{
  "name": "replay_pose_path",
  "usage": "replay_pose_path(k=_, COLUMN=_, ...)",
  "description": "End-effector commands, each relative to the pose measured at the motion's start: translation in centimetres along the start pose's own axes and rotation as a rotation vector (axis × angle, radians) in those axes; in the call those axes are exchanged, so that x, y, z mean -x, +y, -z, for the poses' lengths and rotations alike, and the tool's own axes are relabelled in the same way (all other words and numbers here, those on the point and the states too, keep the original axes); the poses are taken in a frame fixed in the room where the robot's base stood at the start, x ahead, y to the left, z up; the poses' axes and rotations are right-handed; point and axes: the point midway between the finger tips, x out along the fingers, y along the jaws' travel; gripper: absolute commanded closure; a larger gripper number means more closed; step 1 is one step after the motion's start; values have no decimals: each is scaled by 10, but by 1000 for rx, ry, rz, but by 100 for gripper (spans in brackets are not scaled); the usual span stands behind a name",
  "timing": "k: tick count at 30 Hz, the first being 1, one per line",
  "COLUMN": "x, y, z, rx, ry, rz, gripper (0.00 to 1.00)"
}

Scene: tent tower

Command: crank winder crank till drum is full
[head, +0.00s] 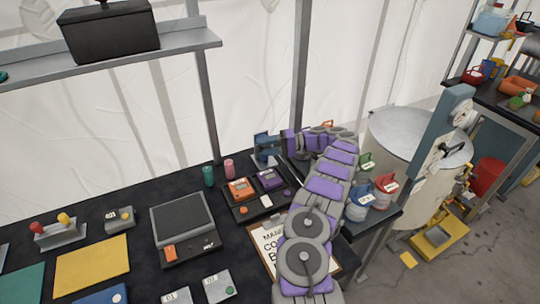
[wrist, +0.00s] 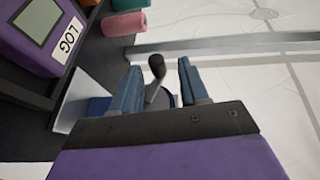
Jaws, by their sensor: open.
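My gripper (wrist: 160,72) is open in the wrist view, with one blue finger on each side of the dark crank knob (wrist: 157,65). The knob stands on a grey crank arm (wrist: 157,97) between the fingers; a gap shows on both sides, wider on the right. A blue part of the winder (wrist: 98,106) shows to the left, behind the left finger. In the head view, blue parts at the winder (head: 265,147) sit at the table's back edge, just left of my purple wrist. The winder's drum is hidden, so its fill cannot be told.
A purple LOG box (wrist: 45,35) and a pink roll (wrist: 124,24) lie close by. An orange device (head: 240,188) and a scale (head: 183,225) stand left of my arm. Jugs (head: 385,182) and a large tank (head: 408,125) stand to the right. A metal post rises behind the table.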

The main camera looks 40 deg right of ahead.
Motion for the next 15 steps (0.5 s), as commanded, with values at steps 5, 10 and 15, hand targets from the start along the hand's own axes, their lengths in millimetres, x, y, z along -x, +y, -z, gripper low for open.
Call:
replay_pose_path(k=5, x=7, y=-23, z=5, rx=2, ry=4, rz=1, gripper=56)
replay_pose_path(k=10, x=10, y=-30, z=0, rx=-2, ry=9, rz=2, gripper=56)
replay_pose_path(k=15, x=10, y=-33, z=-16, rx=-1, ry=5, rz=4, gripper=56)
